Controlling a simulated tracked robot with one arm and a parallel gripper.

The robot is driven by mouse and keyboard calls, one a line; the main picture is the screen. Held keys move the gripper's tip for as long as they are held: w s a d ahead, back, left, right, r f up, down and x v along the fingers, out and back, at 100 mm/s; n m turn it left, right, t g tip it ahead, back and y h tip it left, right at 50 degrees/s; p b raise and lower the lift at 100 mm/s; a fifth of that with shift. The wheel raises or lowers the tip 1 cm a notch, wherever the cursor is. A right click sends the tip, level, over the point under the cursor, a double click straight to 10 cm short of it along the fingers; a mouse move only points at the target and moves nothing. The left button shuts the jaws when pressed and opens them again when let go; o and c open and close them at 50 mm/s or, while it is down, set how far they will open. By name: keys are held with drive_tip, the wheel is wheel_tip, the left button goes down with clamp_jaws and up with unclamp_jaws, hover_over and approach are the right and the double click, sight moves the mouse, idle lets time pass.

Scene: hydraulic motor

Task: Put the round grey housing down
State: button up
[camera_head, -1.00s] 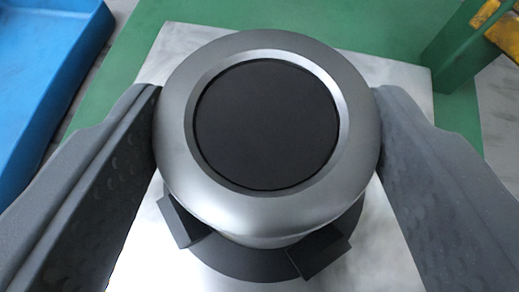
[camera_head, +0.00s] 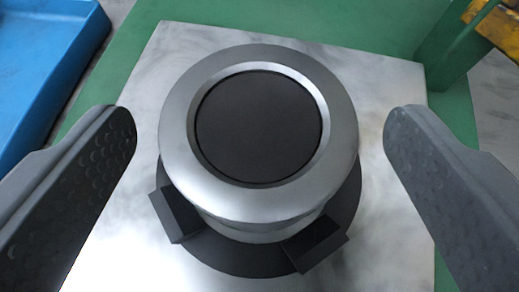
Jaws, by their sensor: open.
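The round grey housing (camera_head: 178,130) stands upright in the middle of the view, with a dark disc set in its top. It sits on a dark round base (camera_head: 240,262) with block-like jaws, on a pale metal plate (camera_head: 390,75). My gripper (camera_head: 259,135) is open, with one dark finger on each side of the housing. A clear gap shows between each finger and the housing, so neither touches it. The housing hides most of the base under it.
A blue tray (camera_head: 45,60) lies at the upper left. A green surface (camera_head: 290,18) runs behind the plate, with a green upright post (camera_head: 455,45) and a yellow part (camera_head: 500,28) at the upper right. The plate around the housing is clear.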

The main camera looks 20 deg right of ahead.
drive_tip(key=v, duration=1.1)
drive_tip(key=shift+a, duration=0.1)
drive_tip(key=a+r+n+t+y, duration=0.1)
drive_tip(key=a+r+n+y, duration=0.15)
drive_tip(key=r, duration=1.15)
drive_tip(key=a+r+n+t+y, duration=0.1)
drive_tip(key=a+r+y, duration=0.2)
drive_tip(key=r, duration=1.1)
drive_tip(key=s+d+r, duration=0.3)
drive_tip(key=s+r, duration=0.1)
drive_tip(key=r, duration=0.4)
drive_tip(key=s+d+r+n+t, duration=0.1)
drive_tip(key=s+d+r, duration=0.2)
drive_tip(key=s+r, duration=0.2)
drive_tip(key=s+d+r+t, duration=0.1)
drive_tip(key=s+d+r, duration=0.3)
drive_tip(key=r, duration=0.7)
drive_tip(key=shift+s+r, duration=0.3)
drive_tip(key=shift+s, duration=0.3)
drive_tip(key=shift+h, duration=0.25)
